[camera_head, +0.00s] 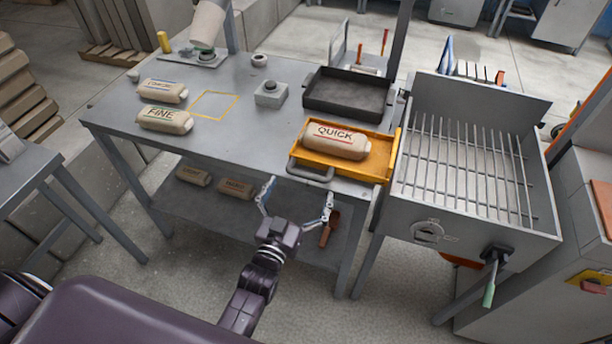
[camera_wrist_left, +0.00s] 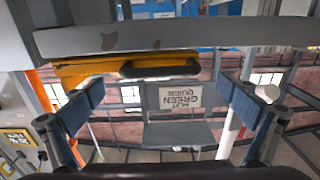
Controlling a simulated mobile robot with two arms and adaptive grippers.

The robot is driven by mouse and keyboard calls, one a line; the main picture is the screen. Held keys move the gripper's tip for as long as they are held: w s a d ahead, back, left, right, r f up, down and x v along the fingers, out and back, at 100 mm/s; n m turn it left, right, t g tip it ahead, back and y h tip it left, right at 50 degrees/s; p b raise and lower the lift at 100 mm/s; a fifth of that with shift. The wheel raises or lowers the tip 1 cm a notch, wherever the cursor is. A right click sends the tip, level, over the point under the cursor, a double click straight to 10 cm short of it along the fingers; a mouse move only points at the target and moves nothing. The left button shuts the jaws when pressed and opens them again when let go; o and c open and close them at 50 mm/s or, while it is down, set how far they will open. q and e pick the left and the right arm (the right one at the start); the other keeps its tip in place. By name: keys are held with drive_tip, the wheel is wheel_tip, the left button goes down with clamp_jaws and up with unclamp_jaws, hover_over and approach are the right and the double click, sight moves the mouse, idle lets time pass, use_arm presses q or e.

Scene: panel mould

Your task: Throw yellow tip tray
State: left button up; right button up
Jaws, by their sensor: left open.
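The yellow tip tray (camera_head: 380,158) lies at the front right of the grey workbench, beside the grated box. A beige bag marked QUICK (camera_head: 337,140) lies in it. The tray's dark handle (camera_head: 311,172) points to the front edge of the bench; it also shows in the left wrist view (camera_wrist_left: 160,68), with part of the yellow tray (camera_wrist_left: 82,72) beside it. My left gripper (camera_head: 297,195) is open and empty, just in front of the bench edge and near the handle. In the left wrist view, its open fingers (camera_wrist_left: 161,88) stand either side of the handle, apart from it.
The grated metal box (camera_head: 465,175) stands right of the bench. A black tray (camera_head: 348,94) lies behind the yellow one. FINE (camera_head: 165,119) and another bag (camera_head: 163,91) lie at left, near a yellow outlined square (camera_head: 214,105). The lower shelf holds more bags.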

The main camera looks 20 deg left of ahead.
sight(307, 174)
use_arm(q)
drive_tip(key=w, duration=0.3)
drive_tip(key=shift+w+d+r, duration=0.1)
drive_tip(key=shift+w, duration=0.2)
drive_tip(key=shift+w+p, duration=0.3)
drive_tip(key=shift+w, duration=0.2)
use_arm(e)
drive_tip(key=shift+s+r, duration=0.4)
drive_tip(key=shift+s, duration=0.35)
